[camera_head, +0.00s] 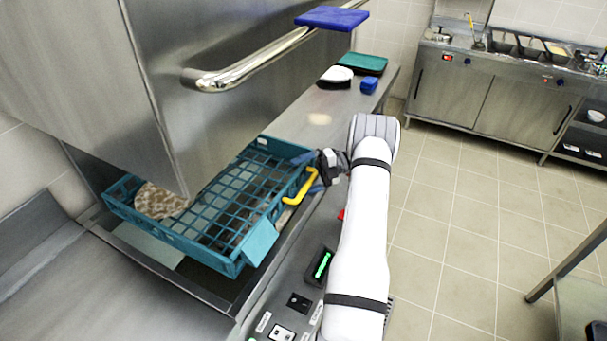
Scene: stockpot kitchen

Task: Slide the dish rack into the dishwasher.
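The teal dish rack (238,185) is a slatted, open crate lying on the steel bed of the dishwasher. Its left part sits under the raised steel dishwasher hood (165,85), and its right part is out in the open. A brown patterned dish (160,201) lies at its left end. A yellow handle (301,187) is on its right side. My gripper (308,172) is at that right side, next to the yellow handle.
A long metal bar handle (270,55) runs along the hood above the rack. A control panel with a green-lit switch (322,264) is at the front edge. A steel counter (325,105) behind holds a teal tray (363,63) and a blue block (369,85). The tiled floor (445,215) at right is clear.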

